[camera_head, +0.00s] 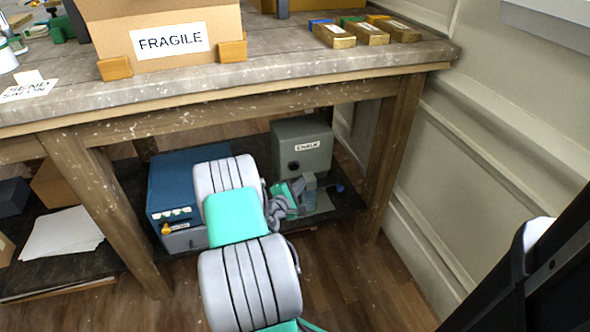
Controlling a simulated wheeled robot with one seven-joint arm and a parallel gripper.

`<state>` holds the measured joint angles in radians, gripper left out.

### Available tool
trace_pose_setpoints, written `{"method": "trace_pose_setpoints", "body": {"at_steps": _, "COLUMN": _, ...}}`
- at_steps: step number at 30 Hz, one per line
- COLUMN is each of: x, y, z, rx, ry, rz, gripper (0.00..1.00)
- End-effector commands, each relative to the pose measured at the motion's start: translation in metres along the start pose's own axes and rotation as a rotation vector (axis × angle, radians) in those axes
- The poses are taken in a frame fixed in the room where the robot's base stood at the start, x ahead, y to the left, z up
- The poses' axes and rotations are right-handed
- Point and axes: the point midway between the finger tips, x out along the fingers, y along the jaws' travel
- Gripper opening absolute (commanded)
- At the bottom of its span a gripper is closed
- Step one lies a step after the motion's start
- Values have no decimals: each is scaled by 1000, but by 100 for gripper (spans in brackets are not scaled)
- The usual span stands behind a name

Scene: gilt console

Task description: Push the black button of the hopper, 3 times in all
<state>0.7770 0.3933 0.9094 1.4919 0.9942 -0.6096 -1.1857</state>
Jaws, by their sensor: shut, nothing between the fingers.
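The hopper (315,135) is a grey box with a white label, on the low shelf under the table. Its black button (293,166) shows as a small dark round spot on the front, below and left of the label. My gripper (299,189) is shut and empty, low in front of the hopper and below the button. It looks apart from the button, but the depth gap is hard to judge. My arm partly hides the gripper and the hopper's lower left. A greyish translucent thing (322,202) stands by the gripper below the hopper's front; I cannot tell what it is.
A blue cabinet (172,181) stands left of the hopper, partly behind my arm. The tabletop edge (300,87) overhangs the shelf, and a table leg (392,150) stands to the right. A small blue object (338,188) lies right of the gripper. The floor in front is clear.

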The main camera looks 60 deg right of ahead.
Motion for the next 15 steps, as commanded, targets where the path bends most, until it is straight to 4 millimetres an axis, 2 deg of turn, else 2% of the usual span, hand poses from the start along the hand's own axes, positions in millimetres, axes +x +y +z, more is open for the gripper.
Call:
{"method": "trace_pose_setpoints", "body": {"at_steps": 7, "x": 25, "y": 15, "z": -19, "rx": 2, "ry": 0, "rz": 0, "gripper": 0}}
{"method": "trace_pose_setpoints", "body": {"at_steps": 15, "x": 34, "y": 24, "z": -25, "rx": 0, "ry": 1, "rz": -1, "gripper": 0}}
